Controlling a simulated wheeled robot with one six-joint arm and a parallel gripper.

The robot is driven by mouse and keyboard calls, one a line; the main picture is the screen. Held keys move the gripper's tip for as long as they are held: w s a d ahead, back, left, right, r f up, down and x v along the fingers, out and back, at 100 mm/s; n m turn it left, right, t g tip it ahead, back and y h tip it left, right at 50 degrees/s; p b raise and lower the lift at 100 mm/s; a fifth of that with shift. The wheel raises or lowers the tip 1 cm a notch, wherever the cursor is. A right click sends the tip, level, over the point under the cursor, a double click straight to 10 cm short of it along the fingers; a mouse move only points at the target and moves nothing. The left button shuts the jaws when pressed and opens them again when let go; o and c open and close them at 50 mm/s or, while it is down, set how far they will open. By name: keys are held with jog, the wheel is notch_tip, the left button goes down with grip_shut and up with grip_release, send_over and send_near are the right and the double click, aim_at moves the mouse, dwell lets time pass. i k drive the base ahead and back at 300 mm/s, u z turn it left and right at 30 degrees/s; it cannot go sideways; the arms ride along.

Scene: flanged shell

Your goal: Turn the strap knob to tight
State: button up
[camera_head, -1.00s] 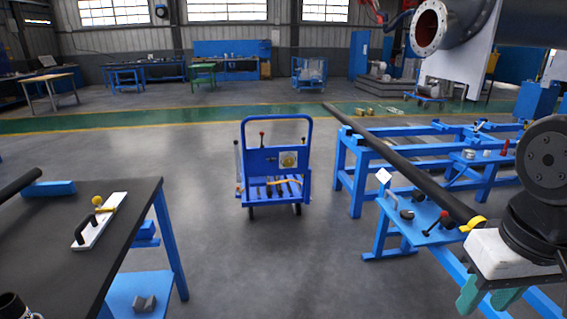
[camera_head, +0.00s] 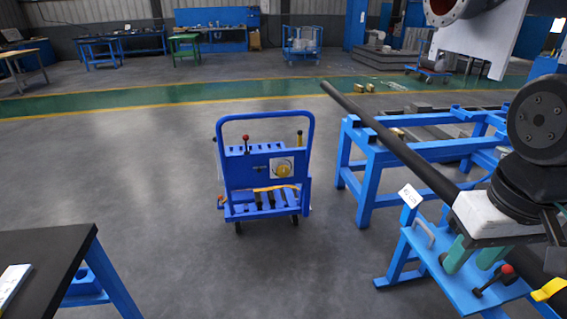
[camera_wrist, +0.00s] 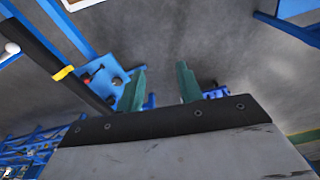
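A blue cart (camera_head: 229,178) with a push handle stands on the floor near the middle of the head view. A round yellow knob (camera_head: 284,168) sits on a white plate on the cart's upright panel; its setting is too small to read. A yellow-orange strap (camera_head: 272,188) runs across the cart below it. My gripper (camera_head: 474,256) is at the right, well apart from the cart. In the wrist view its two green fingers (camera_wrist: 160,88) are spread with nothing between them. I cannot identify the knob in the wrist view.
A blue stand (camera_head: 447,262) with a red-knobbed lever (camera_head: 506,269) is below my gripper. A long dark bar (camera_head: 385,135) slopes over blue frames at the right. A black-topped table (camera_head: 45,262) is at lower left. The floor before the cart is clear.

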aim_at(282, 171)
jog(key=i, duration=0.2)
jog(key=u, duration=0.75)
jog(key=k, duration=0.55)
jog(key=z, duration=0.3)
jog(key=i, duration=1.45)
jog(key=u, duration=0.85)
